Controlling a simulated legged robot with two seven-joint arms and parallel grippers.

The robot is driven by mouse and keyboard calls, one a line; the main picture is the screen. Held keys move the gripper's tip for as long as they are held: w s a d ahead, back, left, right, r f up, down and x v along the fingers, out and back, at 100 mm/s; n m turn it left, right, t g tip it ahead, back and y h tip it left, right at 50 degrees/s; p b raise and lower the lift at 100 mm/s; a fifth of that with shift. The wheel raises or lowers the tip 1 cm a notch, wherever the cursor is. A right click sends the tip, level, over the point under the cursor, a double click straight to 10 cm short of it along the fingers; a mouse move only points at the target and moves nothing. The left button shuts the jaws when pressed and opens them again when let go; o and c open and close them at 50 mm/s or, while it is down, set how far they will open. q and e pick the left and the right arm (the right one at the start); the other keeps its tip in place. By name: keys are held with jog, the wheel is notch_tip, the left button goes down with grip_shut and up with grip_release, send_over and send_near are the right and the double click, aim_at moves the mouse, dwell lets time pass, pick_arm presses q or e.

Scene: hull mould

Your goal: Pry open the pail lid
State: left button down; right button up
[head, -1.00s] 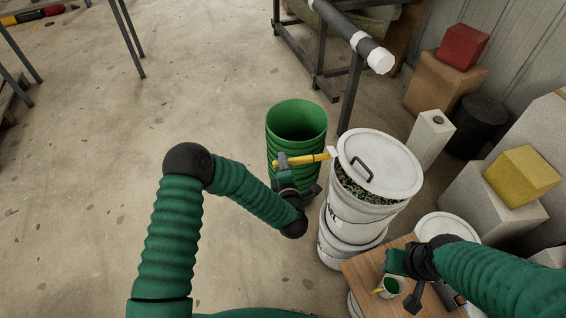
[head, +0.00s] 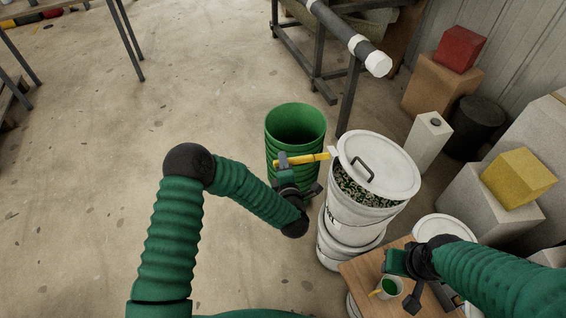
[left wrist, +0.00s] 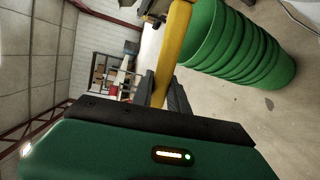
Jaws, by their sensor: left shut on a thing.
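The white pail (head: 350,214) stands stacked on another white pail in the head view. Its white lid (head: 400,163) with a dark handle sits tilted, and speckled green contents show in a gap under its near edge. My left gripper (head: 290,172) is shut on a yellow-handled pry tool (head: 314,158), which also shows in the left wrist view (left wrist: 172,52). The tool's pale tip is at the lid's left edge; whether it touches is too small to tell.
A green ribbed bin (head: 295,135) stands just behind my left gripper. A metal rack with a pipe (head: 345,35) stands behind. Boxes line the right wall.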

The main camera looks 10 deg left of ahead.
pick_arm(q)
jog(key=shift+r, duration=0.2)
jog(key=shift+w+d+r+p, duration=0.15)
jog(key=shift+d+r+p, duration=0.05)
jog(key=shift+r+p, duration=0.3)
jog(key=shift+r, duration=0.15)
dwell(0.3)
jog(key=shift+w+d+r+p, duration=0.1)
jog(key=shift+d+r+p, duration=0.1)
jog(key=shift+r+p, duration=0.2)
jog(key=shift+r, duration=0.15)
jog(key=shift+w+d+r+p, duration=0.2)
jog(key=shift+r+p, duration=0.15)
jog(key=shift+r, duration=0.3)
jog(key=shift+w+d+r+p, duration=0.1)
jog(key=shift+d+r+p, duration=0.1)
jog(key=shift+r+p, duration=0.2)
dwell(0.4)
